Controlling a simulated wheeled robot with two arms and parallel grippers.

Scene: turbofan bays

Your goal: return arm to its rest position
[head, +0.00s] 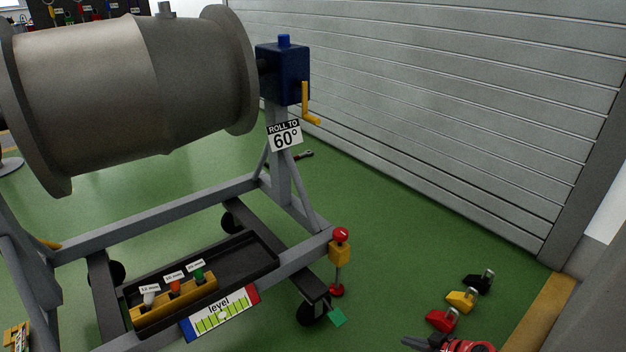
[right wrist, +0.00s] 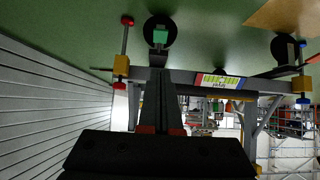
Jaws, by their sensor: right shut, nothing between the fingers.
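My right gripper (head: 412,342) shows at the bottom edge of the head view, right of the stand, with its red and black body partly cut off. In the right wrist view my right gripper (right wrist: 160,74) has its two dark fingers together, with nothing between them. The fingers point toward the stand frame, which appears upside down in that view. They overlap the frame in the picture; I cannot tell the distance. My left gripper is not in view.
A grey engine casing (head: 130,90) hangs on a wheeled stand with a blue gearbox (head: 283,75), yellow crank (head: 307,104) and black tray (head: 235,263). A red-topped yellow jack (head: 340,252) stands at its corner. Red, yellow and black chocks (head: 461,300) lie on the green floor near the shutter (head: 430,110).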

